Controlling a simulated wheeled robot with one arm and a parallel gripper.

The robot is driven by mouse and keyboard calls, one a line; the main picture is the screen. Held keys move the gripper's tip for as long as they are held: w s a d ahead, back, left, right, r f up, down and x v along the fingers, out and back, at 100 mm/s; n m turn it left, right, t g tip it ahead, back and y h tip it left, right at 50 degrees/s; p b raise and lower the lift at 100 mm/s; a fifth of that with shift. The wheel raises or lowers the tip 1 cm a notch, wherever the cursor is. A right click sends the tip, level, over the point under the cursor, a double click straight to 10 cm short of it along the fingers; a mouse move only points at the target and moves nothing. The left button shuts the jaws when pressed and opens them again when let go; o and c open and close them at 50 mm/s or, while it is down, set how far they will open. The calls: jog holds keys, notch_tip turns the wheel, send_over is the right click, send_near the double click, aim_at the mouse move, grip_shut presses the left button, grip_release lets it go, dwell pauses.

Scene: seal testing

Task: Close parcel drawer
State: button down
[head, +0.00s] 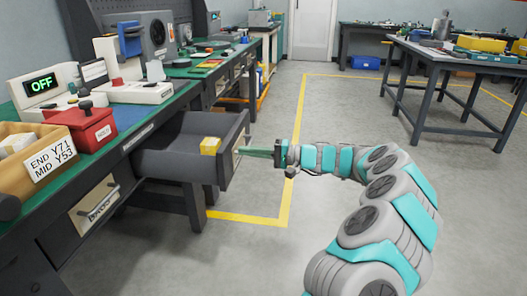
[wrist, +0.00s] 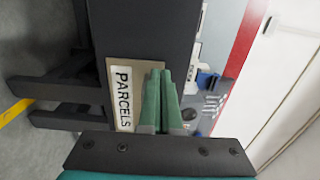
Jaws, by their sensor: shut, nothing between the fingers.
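The parcel drawer (head: 232,171) stands pulled out from under the green-topped bench in the head view. A yellow block (head: 210,145) is inside it. My gripper (head: 247,152) is in front of the drawer's outer face, with its green fingers pointing at it. In the wrist view the shut green fingers (wrist: 158,88) are beside the "PARCELS" label (wrist: 122,85) on the dark drawer front (wrist: 140,30). Nothing shows between the fingers. I cannot tell whether the fingertips touch the drawer front.
A wooden bin (head: 22,165), a red box (head: 92,128) and a device reading "OFF" (head: 42,88) sit on the bench. Another closed drawer (head: 95,208) is nearer. A dark table (head: 440,57) stands at the right. The floor right of the drawer is clear.

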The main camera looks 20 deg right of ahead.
jog(key=shift+x, duration=0.75)
jog(key=shift+a, duration=0.1)
jog(key=b+x, duration=0.6)
jog(key=x, duration=2.2)
jog(key=shift+w+a+f, duration=0.15)
jog(key=shift+w+a, duration=0.1)
jog(key=shift+a, duration=0.05)
jog(key=shift+w+a+b, duration=0.15)
jog(key=shift+a+b, duration=0.05)
jog(key=shift+b, duration=0.1)
